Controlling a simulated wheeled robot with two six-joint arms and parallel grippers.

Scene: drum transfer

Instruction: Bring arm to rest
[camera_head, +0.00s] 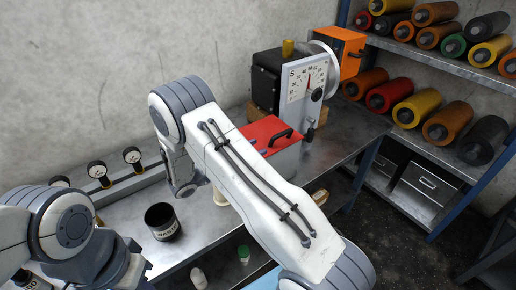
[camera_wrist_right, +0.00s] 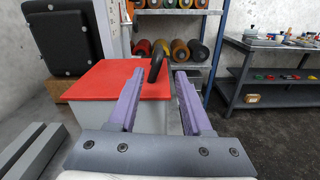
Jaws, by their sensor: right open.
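In the right wrist view my right gripper (camera_wrist_right: 158,78) has two purple fingers spread apart with nothing held. Beyond them is a box with a red lid (camera_wrist_right: 100,80) and a black handle (camera_wrist_right: 155,66). The red lid also shows in the head view (camera_head: 262,130), just behind my forearm. My left arm shows at the lower left of the head view, with its gripper out of sight.
A dial machine (camera_head: 304,83) and an orange box (camera_head: 341,50) stand at the bench's back end. A black waste cup (camera_head: 162,222), gauges (camera_head: 97,170) and a green-capped bottle (camera_head: 244,255) are near my arms. A shelf (camera_head: 425,146) holds several coloured rollers at right.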

